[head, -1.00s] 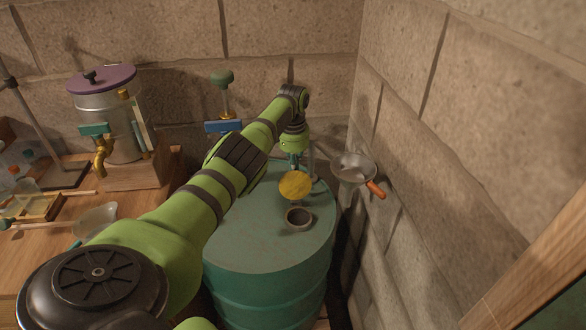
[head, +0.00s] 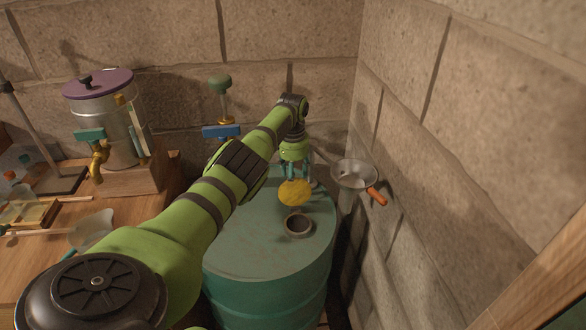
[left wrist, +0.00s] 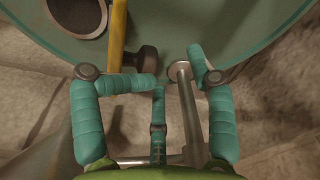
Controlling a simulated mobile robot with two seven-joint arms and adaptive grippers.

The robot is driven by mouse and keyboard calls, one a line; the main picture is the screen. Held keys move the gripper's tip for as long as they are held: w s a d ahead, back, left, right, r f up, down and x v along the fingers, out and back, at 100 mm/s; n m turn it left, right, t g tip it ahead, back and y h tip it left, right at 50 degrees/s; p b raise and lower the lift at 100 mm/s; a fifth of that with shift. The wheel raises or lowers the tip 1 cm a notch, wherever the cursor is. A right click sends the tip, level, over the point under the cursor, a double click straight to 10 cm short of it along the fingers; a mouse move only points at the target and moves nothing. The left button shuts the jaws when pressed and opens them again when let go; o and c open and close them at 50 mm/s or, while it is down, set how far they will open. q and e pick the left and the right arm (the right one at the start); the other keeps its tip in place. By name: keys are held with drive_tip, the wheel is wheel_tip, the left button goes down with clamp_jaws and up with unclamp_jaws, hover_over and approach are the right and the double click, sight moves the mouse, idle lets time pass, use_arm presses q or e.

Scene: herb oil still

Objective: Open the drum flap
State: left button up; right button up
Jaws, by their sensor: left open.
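The green drum (head: 265,250) stands in the corner, with a round dark-rimmed opening (head: 298,225) in its top. The yellow round flap (head: 294,193) stands raised at the far side of this opening, leaving it uncovered. In the left wrist view the flap (left wrist: 117,35) shows edge-on, with a dark knob (left wrist: 147,60) on its side towards my gripper. My left gripper (head: 297,175) is open just behind the flap. In the left wrist view its fingers (left wrist: 173,72) are spread, one tip close to the knob; contact is unclear. My right gripper is not in view.
A metal funnel (head: 354,174) with an orange handle hangs by the right wall, close to my gripper. A grey metal rod (left wrist: 187,105) shows between my fingers in the wrist view. A steel pot (head: 118,135) and glassware stand on the left bench.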

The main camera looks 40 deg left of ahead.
use_arm(q)
wheel_tip(320, 180, down, 2)
drive_tip(key=shift+f+g, duration=0.2)
drive_tip(key=shift+g, duration=0.1)
drive_tip(key=shift+s+r, duration=0.15)
drive_tip(key=shift+r, duration=0.05)
drive_tip(key=shift+a+r, duration=0.1)
wheel_tip(320, 180, up, 12)
drive_tip(key=shift+r, duration=0.15)
idle(0.3)
idle(0.5)
